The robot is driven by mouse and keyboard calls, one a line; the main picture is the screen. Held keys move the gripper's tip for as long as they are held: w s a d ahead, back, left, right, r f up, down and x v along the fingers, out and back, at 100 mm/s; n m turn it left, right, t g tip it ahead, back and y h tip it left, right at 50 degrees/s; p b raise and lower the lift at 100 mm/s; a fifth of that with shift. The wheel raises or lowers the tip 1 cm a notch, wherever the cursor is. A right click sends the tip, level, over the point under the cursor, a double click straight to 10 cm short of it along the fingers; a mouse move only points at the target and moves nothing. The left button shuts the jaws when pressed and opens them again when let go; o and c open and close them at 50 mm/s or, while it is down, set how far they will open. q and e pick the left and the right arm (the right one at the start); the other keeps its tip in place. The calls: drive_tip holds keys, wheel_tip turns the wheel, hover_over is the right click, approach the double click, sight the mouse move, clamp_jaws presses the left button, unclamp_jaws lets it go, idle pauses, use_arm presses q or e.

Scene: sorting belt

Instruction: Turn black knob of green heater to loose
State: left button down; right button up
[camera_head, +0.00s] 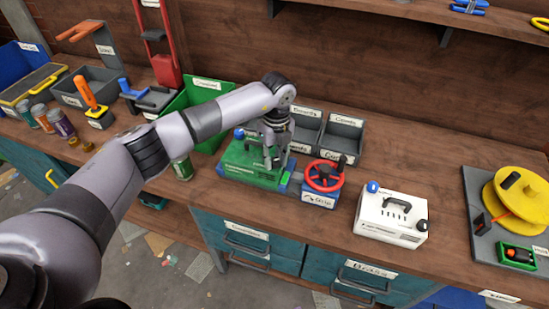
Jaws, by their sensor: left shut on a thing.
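The green heater (240,170) is a low green box with blue corners, lying on the wooden workbench near its front edge. My left gripper (271,163) reaches down onto the top of the heater's right part. Its fingers are shut on the black knob, which they and the wrist mostly hide. The knob's turn position cannot be made out. My right gripper is out of view.
A blue box with a red handwheel (324,176) stands just right of the heater. A white case (392,218) is further right. Grey bins (342,137) stand behind, and a green bin (204,92) is behind left. Bare bench (430,130) lies at the right.

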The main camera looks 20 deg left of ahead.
sight(276, 160)
use_arm(q)
drive_tip(key=shift+n, duration=1.6)
drive_tip(key=c, duration=1.3)
unclamp_jaws()
wheel_tip(276, 160, up, 12)
drive_tip(key=shift+w, duration=0.2)
drive_tip(key=shift+d, duration=0.1)
